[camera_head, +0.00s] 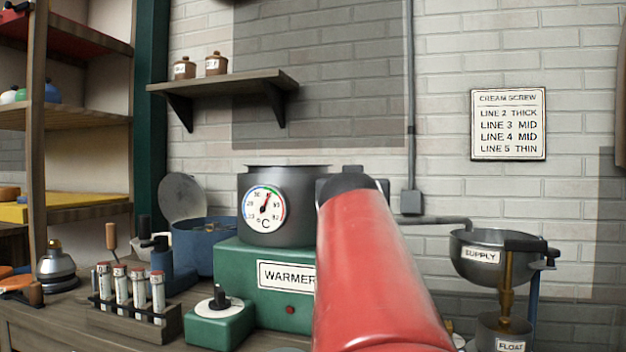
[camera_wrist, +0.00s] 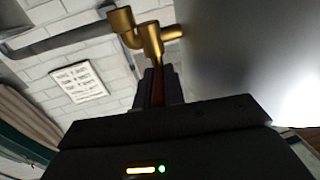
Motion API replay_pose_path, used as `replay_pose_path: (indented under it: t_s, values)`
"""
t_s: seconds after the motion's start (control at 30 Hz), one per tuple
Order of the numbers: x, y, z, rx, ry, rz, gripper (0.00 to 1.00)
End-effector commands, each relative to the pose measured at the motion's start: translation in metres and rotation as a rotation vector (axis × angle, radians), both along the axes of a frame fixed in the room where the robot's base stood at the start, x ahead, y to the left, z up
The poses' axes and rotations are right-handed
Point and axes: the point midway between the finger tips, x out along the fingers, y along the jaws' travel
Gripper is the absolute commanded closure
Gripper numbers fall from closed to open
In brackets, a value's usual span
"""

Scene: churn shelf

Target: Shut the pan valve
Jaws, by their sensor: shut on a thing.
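The warmer pan (camera_head: 277,205) is a dark grey pot with a round dial, standing on the green warmer. In the wrist view a brass valve (camera_wrist: 150,38) juts from a smooth grey wall, which looks like the pan's side. A reddish-brown piece like a lever hangs below the brass. My gripper (camera_wrist: 158,88) is shut on this lever, its dark fingers on either side. In the head view my red arm covers the valve and most of the gripper. The valve's exact angle is hard to tell.
A steel supply bowl (camera_head: 490,262) with a brass outlet stands at the right, with a grey pipe (camera_head: 437,220) leading to it. A rack of vials (camera_head: 133,308), a green box with a black knob (camera_head: 220,318) and a blue pot (camera_head: 195,243) stand left. A sign (camera_head: 508,124) hangs behind.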

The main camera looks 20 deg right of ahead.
Motion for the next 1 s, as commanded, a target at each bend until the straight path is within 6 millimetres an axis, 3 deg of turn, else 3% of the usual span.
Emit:
replay_pose_path:
  t_s: [0.4,1.0]
  values:
    - [0.0018,0.0019,-0.0018,0.003,0.004,-0.134,1.0]
    - [0.0022,0.003,-0.0024,0.006,0.005,-0.162,1.0]
